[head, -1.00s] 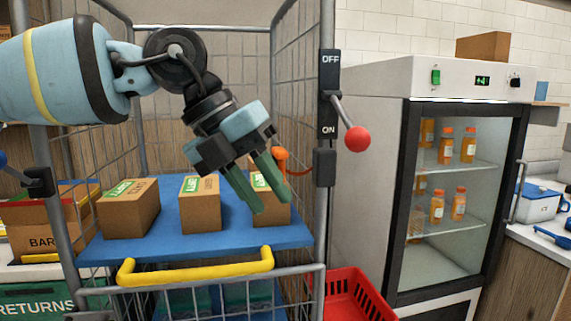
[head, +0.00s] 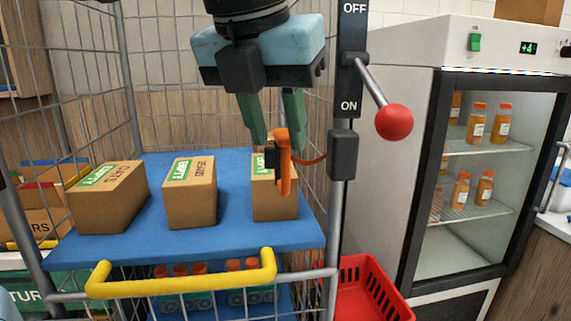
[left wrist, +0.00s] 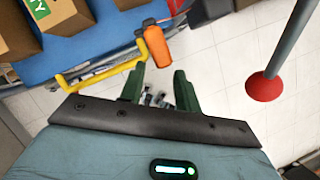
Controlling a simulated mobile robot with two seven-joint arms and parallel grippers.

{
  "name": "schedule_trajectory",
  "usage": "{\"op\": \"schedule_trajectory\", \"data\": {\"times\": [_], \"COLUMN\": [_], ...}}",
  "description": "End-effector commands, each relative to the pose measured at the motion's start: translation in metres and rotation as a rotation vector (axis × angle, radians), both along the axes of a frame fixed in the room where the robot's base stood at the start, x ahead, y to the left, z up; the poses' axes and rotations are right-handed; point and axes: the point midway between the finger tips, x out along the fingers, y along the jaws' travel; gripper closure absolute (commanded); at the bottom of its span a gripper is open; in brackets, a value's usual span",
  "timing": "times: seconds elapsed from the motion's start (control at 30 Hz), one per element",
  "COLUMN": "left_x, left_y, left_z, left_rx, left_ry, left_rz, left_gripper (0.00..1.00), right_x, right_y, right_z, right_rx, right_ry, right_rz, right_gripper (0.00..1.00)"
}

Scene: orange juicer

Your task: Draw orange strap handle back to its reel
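The orange strap handle (head: 285,165) hangs in front of the right-hand box, beside the cart's right post. A thin orange strap (head: 312,161) runs from it to the dark reel housing (head: 342,154) on that post. My left gripper (head: 273,140) points down at the handle, its two green fingers apart and empty. In the left wrist view the handle (left wrist: 156,46) lies just beyond the fingertips, nearer the left finger in the picture; contact cannot be told. My right gripper is not in view.
A lever with a red knob (head: 394,122) sticks out right of the post. Cardboard boxes (head: 190,192) stand on the blue shelf (head: 235,234). A yellow cart handle (head: 180,285) crosses the front. A red basket (head: 365,290) and glass-door fridge (head: 480,170) are at right.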

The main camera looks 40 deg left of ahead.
Motion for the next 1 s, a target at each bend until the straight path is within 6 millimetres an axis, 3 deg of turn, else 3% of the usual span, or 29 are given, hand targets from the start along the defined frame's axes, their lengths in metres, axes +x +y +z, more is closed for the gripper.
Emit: {"op": "schedule_trajectory", "data": {"times": [0.2, 0.4, 0.77, 1.0], "left_x": [0.012, 0.021, 0.023, 0.023], "left_y": [0.003, 0.005, 0.006, 0.006], "left_z": [-0.033, -0.052, -0.058, -0.058], "left_rx": [-0.001, -0.002, -0.002, -0.002], "left_ry": [0.005, 0.003, 0.000, 0.000], "left_rz": [-0.001, 0.000, -0.001, -0.001], "left_gripper": [0.67, 0.67, 0.67, 0.95], "right_x": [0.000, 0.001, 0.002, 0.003], "right_y": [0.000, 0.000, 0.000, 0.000], "right_z": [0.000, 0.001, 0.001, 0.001], "right_rx": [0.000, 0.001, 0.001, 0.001], "right_ry": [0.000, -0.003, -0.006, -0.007], "right_rz": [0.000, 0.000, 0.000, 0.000], "right_gripper": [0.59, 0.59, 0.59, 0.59]}}
